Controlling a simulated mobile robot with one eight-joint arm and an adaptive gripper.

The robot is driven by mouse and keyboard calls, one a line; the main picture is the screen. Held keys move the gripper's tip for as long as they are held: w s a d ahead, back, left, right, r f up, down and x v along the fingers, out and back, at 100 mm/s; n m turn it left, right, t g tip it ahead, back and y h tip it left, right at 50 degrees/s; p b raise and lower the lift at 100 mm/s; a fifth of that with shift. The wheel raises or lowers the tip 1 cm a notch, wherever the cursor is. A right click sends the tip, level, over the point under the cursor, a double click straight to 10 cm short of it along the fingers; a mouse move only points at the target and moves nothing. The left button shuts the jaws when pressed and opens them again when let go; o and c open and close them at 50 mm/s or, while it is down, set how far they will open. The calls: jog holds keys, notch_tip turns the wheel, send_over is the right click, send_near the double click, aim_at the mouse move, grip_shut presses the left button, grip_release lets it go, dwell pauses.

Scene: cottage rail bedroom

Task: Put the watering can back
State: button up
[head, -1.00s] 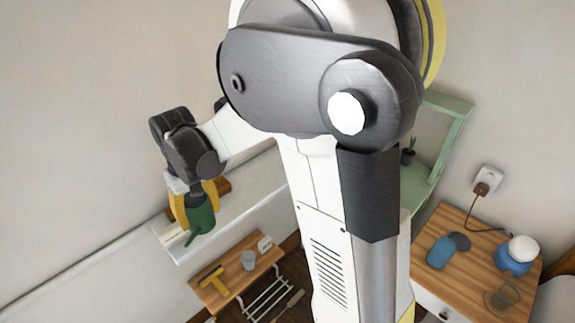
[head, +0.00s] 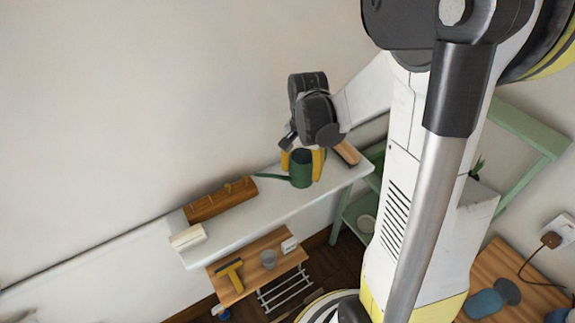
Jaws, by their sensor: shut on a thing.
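The green watering can (head: 301,171) is at the white shelf (head: 262,212), toward its right part, with its spout pointing left. My gripper (head: 302,163) comes from above with its yellow fingers on both sides of the can, shut on it. The can looks upright. I cannot tell whether its base touches the shelf top or hangs just above it.
A brown wooden peg rack (head: 220,200) and a cream block (head: 187,237) lie on the shelf's left part. A brown wooden piece (head: 347,152) is just right of my gripper. Below stands a small wooden table (head: 255,255) with a yellow-handled tool (head: 232,273) and a grey cup (head: 268,259). A green shelf unit (head: 355,205) is at right.

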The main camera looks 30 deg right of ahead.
jog(key=shift+w+d+f, duration=0.15)
jog(key=shift+w+f, duration=0.25)
jog(key=shift+w, duration=0.15)
jog(key=shift+w+d+f, duration=0.15)
jog(key=shift+w+f, duration=0.25)
jog(key=shift+w, duration=0.15)
jog(key=shift+f+b, duration=1)
jog(key=shift+f, duration=0.8)
jog(key=shift+f, duration=0.1)
jog(key=shift+f, duration=0.15)
jog(key=o, duration=1.4)
